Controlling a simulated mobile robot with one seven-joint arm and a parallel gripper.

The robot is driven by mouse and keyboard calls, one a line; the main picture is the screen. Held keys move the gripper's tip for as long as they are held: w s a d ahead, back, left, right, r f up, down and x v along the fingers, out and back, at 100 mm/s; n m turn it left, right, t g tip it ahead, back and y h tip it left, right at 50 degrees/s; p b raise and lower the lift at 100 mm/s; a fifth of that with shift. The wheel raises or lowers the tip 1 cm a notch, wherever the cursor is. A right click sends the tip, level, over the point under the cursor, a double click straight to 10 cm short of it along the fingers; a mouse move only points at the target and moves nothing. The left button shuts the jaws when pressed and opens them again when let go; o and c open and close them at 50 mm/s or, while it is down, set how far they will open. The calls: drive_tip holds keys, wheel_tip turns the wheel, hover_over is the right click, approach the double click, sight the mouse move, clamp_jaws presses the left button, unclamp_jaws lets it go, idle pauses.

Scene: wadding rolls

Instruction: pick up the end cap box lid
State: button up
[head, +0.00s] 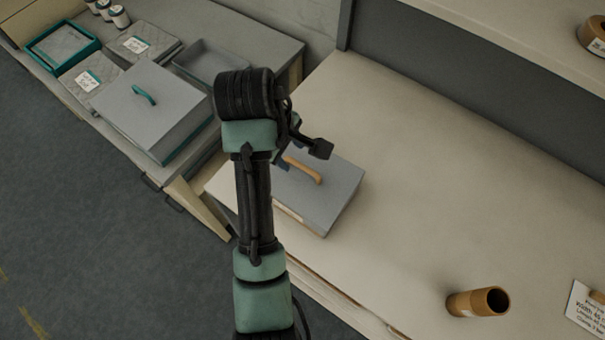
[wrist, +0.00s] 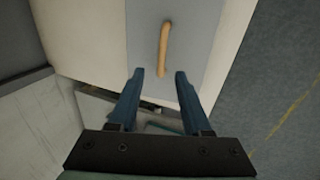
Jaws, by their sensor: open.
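A grey box lid (head: 335,191) with a tan wooden handle (head: 304,170) sits on a low box on the pale bench, in the middle of the head view. I take it for the end cap box lid. In the wrist view the grey lid (wrist: 190,50) and its handle (wrist: 164,48) show beyond the fingertips. My gripper (wrist: 159,72) is open and empty, with its two blue fingers apart and the near end of the handle between their tips in the picture. In the head view my arm hides the lid's left part and most of the gripper.
Another grey box (head: 165,110) with a teal handle stands on the left counter, beside an open grey tray (head: 212,62) and a teal-rimmed tray (head: 62,43). A brown cardboard tube (head: 478,302) and a white card (head: 588,305) are at lower right. The bench's middle is clear.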

sight(301, 166)
drive_tip(key=f, duration=0.1)
drive_tip(key=d+f+p, duration=0.1)
drive_tip(key=f, duration=0.3)
drive_tip(key=shift+w+d, duration=0.15)
drive_tip(key=shift+d, duration=0.25)
drive_tip(key=shift+w+f, duration=0.1)
drive_tip(key=shift+f, duration=0.35)
clamp_jaws()
idle(0.8)
